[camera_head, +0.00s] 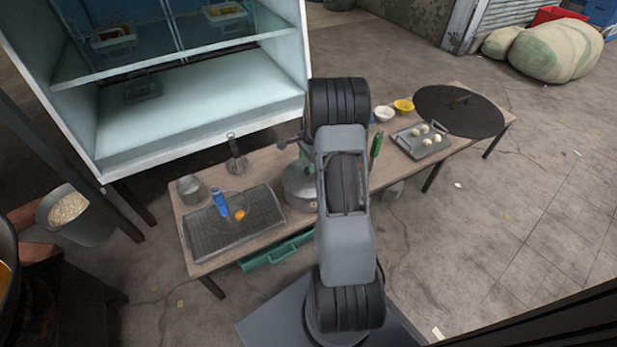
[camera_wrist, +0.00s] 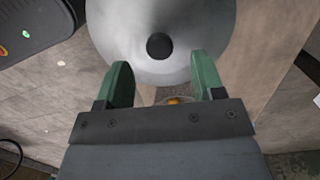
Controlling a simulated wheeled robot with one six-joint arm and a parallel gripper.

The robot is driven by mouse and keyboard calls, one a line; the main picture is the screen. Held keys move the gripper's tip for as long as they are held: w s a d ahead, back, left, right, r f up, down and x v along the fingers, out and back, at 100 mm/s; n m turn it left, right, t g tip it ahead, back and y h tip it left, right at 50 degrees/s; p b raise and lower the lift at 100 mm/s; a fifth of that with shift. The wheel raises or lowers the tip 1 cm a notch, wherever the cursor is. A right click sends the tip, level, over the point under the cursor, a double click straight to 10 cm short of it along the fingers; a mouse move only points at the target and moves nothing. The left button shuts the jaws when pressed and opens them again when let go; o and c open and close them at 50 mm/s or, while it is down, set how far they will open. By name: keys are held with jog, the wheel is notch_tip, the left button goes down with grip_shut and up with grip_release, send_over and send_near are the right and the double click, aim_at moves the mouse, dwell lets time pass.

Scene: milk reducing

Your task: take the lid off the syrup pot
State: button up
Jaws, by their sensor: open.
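The syrup pot's lid (camera_wrist: 200,30) fills the top middle of the wrist view as a round, shiny grey metal disc. Its round black knob (camera_wrist: 159,46) stands near the middle. My gripper (camera_wrist: 163,70) is open, with its two green fingers apart and nothing held between them. In the wrist picture the fingertips lie just below the knob, to either side of it; the height gap is unclear. In the head view a metal pot (camera_head: 298,188) stands on the table, its right part hidden by my arm. My gripper cannot be made out clearly there.
The wooden table (camera_head: 400,172) holds a wire-rack tray (camera_head: 205,240) with a blue item (camera_head: 220,203) and an orange thing (camera_head: 240,214). A small metal pot (camera_head: 190,188) stands at left. A grey tray (camera_head: 422,146) and large dark lid (camera_head: 470,112) lie at right.

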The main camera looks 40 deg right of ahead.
aim_at(297, 179)
jog(key=f+b, duration=0.2)
jog(key=f, duration=0.3)
jog(key=shift+a, duration=0.2)
jog(key=shift+r, duration=0.1)
jog(key=shift+c, duration=0.4)
jog(key=c, duration=1)
jog(key=shift+r, duration=0.15)
